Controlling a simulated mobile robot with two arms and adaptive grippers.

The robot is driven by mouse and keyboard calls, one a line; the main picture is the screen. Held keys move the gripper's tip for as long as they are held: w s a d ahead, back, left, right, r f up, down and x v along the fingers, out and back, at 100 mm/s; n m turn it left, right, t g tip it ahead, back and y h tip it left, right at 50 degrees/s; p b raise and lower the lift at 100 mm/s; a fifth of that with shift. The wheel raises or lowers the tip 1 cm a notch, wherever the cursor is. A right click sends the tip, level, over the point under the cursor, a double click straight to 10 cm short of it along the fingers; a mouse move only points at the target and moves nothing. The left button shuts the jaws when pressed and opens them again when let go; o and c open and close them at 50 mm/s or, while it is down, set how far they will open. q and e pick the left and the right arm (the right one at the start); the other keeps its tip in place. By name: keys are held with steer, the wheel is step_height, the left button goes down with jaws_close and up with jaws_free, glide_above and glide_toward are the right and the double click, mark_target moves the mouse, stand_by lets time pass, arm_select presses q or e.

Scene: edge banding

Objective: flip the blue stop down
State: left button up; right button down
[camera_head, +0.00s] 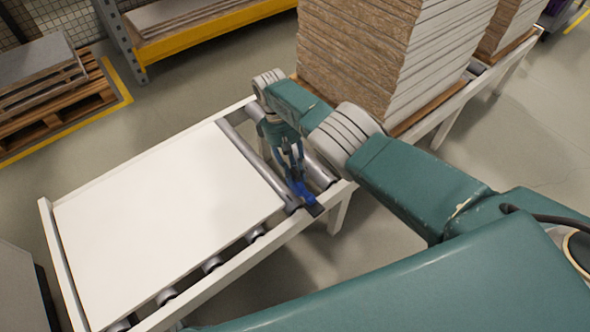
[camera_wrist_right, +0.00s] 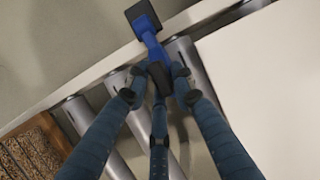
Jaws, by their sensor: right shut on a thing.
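The blue stop (camera_head: 301,190) is on the near side rail of the roller conveyor, close to the right edge of the white panel. In the right wrist view the stop (camera_wrist_right: 153,46) shows as a blue lever with a dark block at its far end, over the white rail. My right gripper (camera_head: 292,170) reaches down to it from above. In the wrist view its fingers (camera_wrist_right: 159,85) are closed around the near end of the stop, partly hiding it. My left gripper is not in view.
The white panel (camera_head: 160,210) lies on the conveyor rollers (camera_head: 317,170) to the left of the stop. A tall stack of boards (camera_head: 370,60) stands on the conveyor behind my right arm. Grey floor (camera_head: 310,260) is open in front of the rail.

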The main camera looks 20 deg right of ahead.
steer(key=c, duration=1.5)
jaws_free()
steer(key=shift+s+a+f, duration=0.15)
steer(key=shift+a+f, duration=0.05)
steer(key=shift+f, duration=0.05)
steer(key=shift+c, duration=0.2)
steer(key=shift+d+r, duration=0.1)
steer(key=shift+r, duration=0.1)
steer(key=shift+r, duration=0.15)
step_height(320, 180, up, 7)
steer(key=shift+r, duration=0.2)
steer(key=shift+w+r, duration=0.25)
steer(key=shift+r, duration=0.55)
steer(key=shift+s+r, duration=0.15)
